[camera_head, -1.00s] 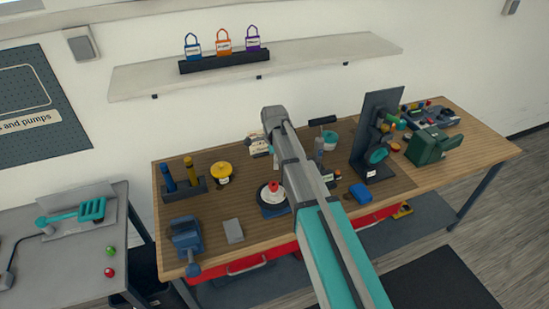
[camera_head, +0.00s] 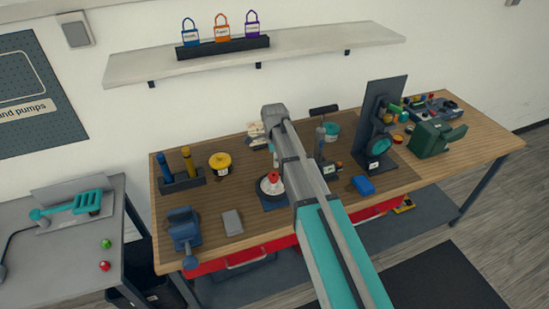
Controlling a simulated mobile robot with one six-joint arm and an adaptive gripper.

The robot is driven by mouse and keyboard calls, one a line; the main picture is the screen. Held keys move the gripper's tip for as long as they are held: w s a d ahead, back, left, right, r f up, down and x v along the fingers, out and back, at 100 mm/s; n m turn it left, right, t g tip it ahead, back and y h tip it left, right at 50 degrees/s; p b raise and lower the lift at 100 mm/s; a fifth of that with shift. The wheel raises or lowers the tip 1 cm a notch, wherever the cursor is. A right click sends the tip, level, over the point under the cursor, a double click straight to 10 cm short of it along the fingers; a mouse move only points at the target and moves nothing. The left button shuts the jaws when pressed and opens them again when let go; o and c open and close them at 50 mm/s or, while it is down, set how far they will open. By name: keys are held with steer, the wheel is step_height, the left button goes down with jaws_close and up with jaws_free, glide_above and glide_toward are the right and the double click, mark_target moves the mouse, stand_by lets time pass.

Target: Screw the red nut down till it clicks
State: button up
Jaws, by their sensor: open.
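The red nut (camera_head: 273,176) sits on top of a pale round piece (camera_head: 268,187), which rests on a dark blue base (camera_head: 273,202) near the middle of the wooden bench. My arm comes up from the bottom of the picture and passes just right of the nut, covering part of the bench behind it. The end of my arm with its jaws cannot be made out; it seems hidden behind the arm's own links. I cannot see anything touching the nut. How far down the nut sits on its thread is too small to tell.
On the wooden bench (camera_head: 250,222) stand a yellow-capped pot (camera_head: 220,166), a blue vise (camera_head: 184,230), a grey block (camera_head: 232,222), a blue block (camera_head: 363,185), a dark upright panel (camera_head: 377,105) and a green box (camera_head: 432,138). A shelf with padlocks hangs above. A grey table (camera_head: 60,255) stands left.

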mark_target(274, 175)
steer(key=shift+f+b, duration=4.4)
steer(key=shift+f, duration=0.3)
steer(key=c, duration=1.2)
steer(key=m, duration=1.3)
steer(key=shift+w+r+m, duration=0.1)
steer(key=shift+m, duration=0.3)
